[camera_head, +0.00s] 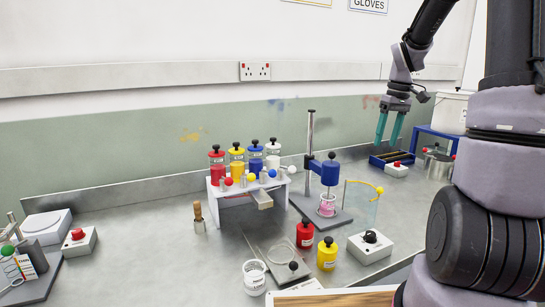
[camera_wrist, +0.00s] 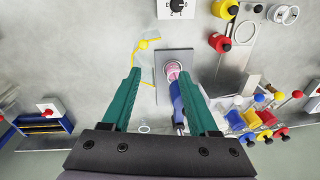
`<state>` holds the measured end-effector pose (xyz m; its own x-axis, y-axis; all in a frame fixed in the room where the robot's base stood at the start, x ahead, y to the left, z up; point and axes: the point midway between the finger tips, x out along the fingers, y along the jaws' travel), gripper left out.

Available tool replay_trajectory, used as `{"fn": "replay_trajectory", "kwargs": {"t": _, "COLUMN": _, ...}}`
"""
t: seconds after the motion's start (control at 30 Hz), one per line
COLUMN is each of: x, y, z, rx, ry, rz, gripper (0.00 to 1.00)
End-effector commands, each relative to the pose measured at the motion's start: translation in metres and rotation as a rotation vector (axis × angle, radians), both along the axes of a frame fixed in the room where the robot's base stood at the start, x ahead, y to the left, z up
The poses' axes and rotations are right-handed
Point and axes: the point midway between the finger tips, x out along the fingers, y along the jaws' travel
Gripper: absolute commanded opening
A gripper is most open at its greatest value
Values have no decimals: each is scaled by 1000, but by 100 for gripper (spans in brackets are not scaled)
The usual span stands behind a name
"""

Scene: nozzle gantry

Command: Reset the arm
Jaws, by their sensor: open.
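My gripper (camera_head: 388,127) is at the right of the head view, raised above the bench near a blue-sided tray. Its two teal fingers point down, spread apart with nothing between them. In the wrist view my gripper (camera_wrist: 160,85) is also open and empty. My arm comes down from the upper right of the head view, and its thick lower links cover the right side of the picture.
Red (camera_head: 305,234) and yellow (camera_head: 327,253) jars stand in front. A blue tray (camera_head: 379,160) is below my gripper.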

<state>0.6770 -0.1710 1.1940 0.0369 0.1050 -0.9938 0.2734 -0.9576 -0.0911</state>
Motion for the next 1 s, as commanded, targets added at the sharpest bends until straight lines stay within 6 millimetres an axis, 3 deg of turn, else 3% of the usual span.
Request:
{"fn": "replay_trajectory", "kwargs": {"t": 0.03, "x": -12, "y": 13, "z": 20, "rx": -15, "ry": -39, "rz": -34, "gripper": 60}}
{"fn": "replay_trajectory", "kwargs": {"t": 0.1, "x": -29, "y": 27, "z": 42, "rx": -24, "ry": -84, "rz": -98, "gripper": 60}}
{"fn": "replay_trajectory", "kwargs": {"t": 0.4, "x": -114, "y": 79, "z": 109, "rx": 39, "ry": -295, "rz": -366, "gripper": 60}}
{"fn": "replay_trajectory", "kwargs": {"t": 0.7, "x": -190, "y": 108, "z": 132, "rx": 218, "ry": -442, "rz": -576, "gripper": 60}}
{"fn": "replay_trajectory", "kwargs": {"t": 1.0, "x": -208, "y": 113, "z": 132, "rx": 281, "ry": -465, "rz": -632, "gripper": 60}}
